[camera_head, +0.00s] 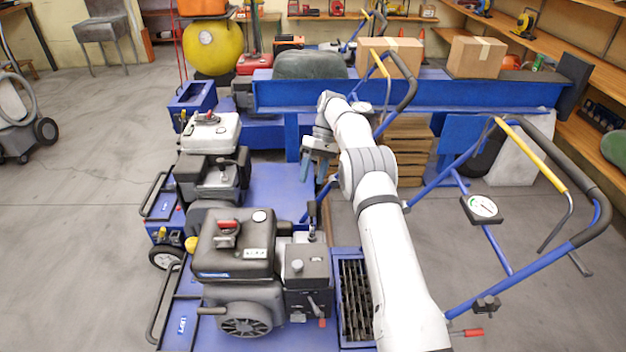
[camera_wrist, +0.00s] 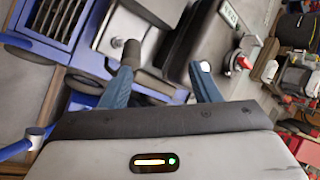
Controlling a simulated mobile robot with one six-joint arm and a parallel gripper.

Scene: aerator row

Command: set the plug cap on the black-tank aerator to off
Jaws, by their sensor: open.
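The black-tank aerator (camera_head: 235,258) stands nearest in the head view, with a red switch (camera_head: 228,228) on its tank. A dark upright part (camera_head: 312,214), which looks like the plug cap, rises at the engine's back right. In the wrist view that part (camera_wrist: 131,53) shows just beyond the left fingertip; I cannot tell its setting. The red switch (camera_wrist: 238,62) shows to the right there. My gripper (camera_head: 312,170) hangs behind and above the part, blue fingers apart. In the wrist view my gripper (camera_wrist: 163,80) is open with nothing held between the fingers.
A white-tank aerator (camera_head: 210,135) stands behind the black one. A blue bench (camera_head: 410,95) with cardboard boxes (camera_head: 392,55) crosses behind my arm. The aerator's blue handlebar (camera_head: 535,262) with a yellow bar and a gauge (camera_head: 482,208) extends right.

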